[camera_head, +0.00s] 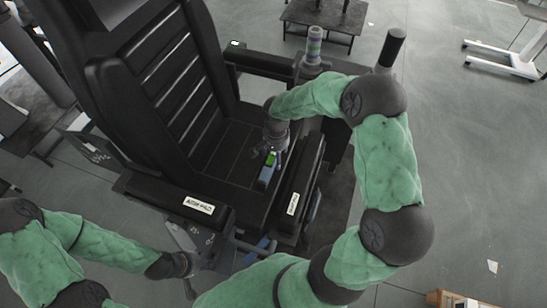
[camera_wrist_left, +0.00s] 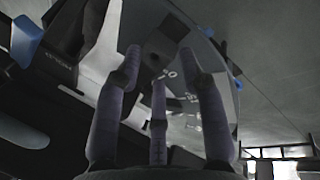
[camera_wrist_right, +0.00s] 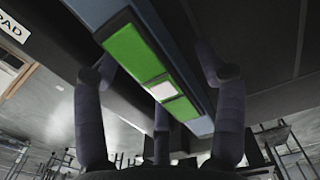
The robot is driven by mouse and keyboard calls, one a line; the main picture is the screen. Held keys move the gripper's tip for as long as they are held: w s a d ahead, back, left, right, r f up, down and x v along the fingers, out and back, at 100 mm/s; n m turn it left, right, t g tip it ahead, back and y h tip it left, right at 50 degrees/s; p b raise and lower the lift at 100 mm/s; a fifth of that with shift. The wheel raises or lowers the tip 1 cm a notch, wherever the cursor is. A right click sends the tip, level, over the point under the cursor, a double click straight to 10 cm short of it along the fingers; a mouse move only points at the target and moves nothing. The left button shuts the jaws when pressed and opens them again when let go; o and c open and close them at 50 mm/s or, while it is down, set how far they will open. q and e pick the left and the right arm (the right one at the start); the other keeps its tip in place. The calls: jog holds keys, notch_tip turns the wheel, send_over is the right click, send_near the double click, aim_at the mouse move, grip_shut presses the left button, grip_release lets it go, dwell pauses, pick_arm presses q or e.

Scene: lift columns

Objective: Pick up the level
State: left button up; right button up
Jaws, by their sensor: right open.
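The level (camera_head: 268,170) is a blue-grey bar with a green label, on the dark chair's seat next to the right armrest. In the right wrist view the level (camera_wrist_right: 152,68) runs diagonally close in front of my right gripper (camera_wrist_right: 160,85), whose fingers are spread on either side of it. In the head view my right gripper (camera_head: 274,149) is at the level's far end; whether the fingers touch it I cannot tell. My left gripper (camera_head: 204,262) is low at the chair's near left side. In the left wrist view its fingers (camera_wrist_left: 162,70) are spread with nothing between them.
The chair's backrest (camera_head: 165,75) rises at the left of the seat. The left armrest (camera_head: 180,198) and right armrest (camera_head: 300,185) flank the seat closely. Open grey floor (camera_head: 480,150) lies to the right.

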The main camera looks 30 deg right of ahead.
jog(key=shift+r, duration=0.1)
grip_shut()
